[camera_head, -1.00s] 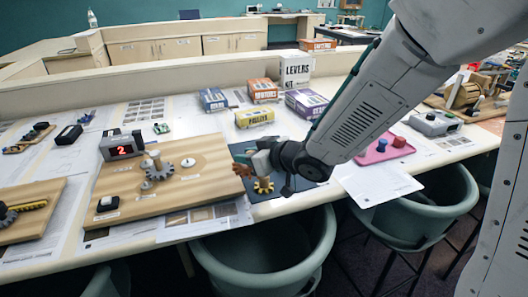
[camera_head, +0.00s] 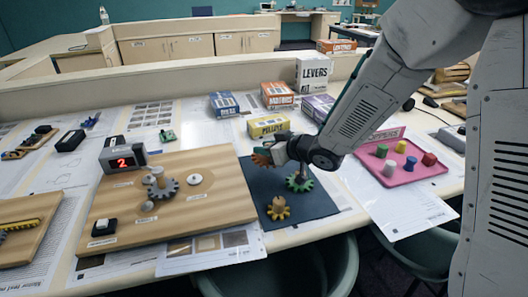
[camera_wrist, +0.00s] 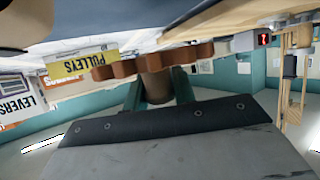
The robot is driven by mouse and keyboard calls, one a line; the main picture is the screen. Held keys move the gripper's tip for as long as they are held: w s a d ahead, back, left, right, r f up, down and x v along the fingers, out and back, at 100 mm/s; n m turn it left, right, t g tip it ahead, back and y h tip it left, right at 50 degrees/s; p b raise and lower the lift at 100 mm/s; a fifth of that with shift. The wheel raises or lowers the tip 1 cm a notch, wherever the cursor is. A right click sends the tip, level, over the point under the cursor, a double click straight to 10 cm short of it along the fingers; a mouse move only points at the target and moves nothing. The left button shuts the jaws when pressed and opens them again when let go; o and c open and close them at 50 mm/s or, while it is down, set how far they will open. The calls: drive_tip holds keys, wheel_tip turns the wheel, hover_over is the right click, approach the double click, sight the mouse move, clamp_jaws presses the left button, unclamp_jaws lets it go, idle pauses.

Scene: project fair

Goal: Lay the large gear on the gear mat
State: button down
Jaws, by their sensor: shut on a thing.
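My gripper (camera_head: 274,154) is shut on an orange-brown gear (camera_head: 262,158) and holds it in the air over the back left part of the dark gear mat (camera_head: 318,202). The gear looks tilted on edge, its toothed face turned away from the gripper. In the wrist view, the toothed gear (camera_wrist: 150,62) shows beyond the fingertips (camera_wrist: 157,92), with its hub between them.
A wooden board (camera_head: 215,205) with a grey gear (camera_head: 163,188) and a display (camera_head: 123,159) lies left of the mat. A pink tray (camera_head: 430,168) with several coloured pegs is at the right. The yellow pulleys box (camera_head: 268,126) and other boxes stand behind. Bare mat shows at its front right.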

wheel_tip(320, 180, down, 2)
drive_tip(key=shift+d+f, duration=0.1)
